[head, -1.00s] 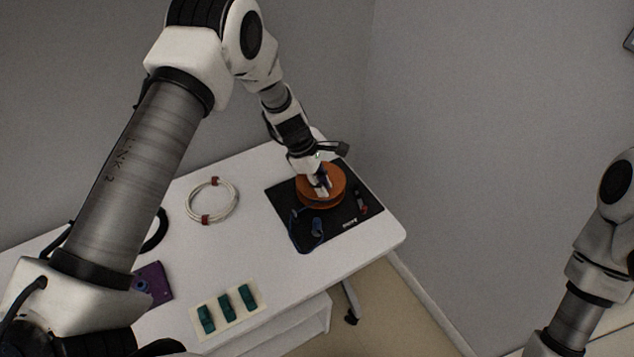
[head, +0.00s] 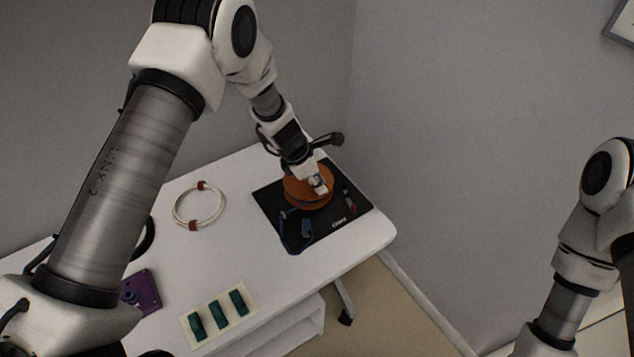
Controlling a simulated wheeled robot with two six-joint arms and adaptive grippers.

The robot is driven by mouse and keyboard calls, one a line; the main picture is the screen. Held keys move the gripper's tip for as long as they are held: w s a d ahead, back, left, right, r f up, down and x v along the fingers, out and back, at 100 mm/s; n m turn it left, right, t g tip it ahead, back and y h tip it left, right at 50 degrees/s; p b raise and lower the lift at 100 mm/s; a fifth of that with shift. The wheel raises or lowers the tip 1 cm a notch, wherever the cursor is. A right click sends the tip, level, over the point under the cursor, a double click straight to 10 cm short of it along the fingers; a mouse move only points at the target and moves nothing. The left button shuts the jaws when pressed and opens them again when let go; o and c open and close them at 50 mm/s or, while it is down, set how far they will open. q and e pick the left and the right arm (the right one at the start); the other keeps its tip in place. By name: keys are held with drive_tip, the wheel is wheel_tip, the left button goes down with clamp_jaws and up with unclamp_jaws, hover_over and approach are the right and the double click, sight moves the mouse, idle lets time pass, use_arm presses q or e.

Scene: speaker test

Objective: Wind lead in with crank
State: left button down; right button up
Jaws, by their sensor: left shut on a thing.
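An orange-brown reel (head: 322,201) sits on a black mat (head: 331,229) at the far right end of the white table. My left gripper (head: 318,187) is over the reel's top and shut on a small part there, which looks like the crank; the fingers hide most of it. A dark blue lead (head: 288,237) lies in a loose loop on the mat in front of the reel. Its end with a blue piece (head: 306,228) rests near the reel. My right arm shows at the right edge, but its gripper is out of view.
A white cable coil with red ties (head: 179,217) lies left of the mat. A cream strip (head: 208,327) with dark green blocks lies at the table's front. A purple piece (head: 149,293) and a black ring lie near my left arm.

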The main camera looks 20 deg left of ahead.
use_arm(q)
drive_tip(key=shift+s+d+f, duration=0.1)
drive_tip(key=c, duration=1.1)
unclamp_jaws()
drive_tip(key=shift+w+d, duration=0.15)
drive_tip(key=shift+w, duration=0.05)
drive_tip(key=v, duration=1.2)
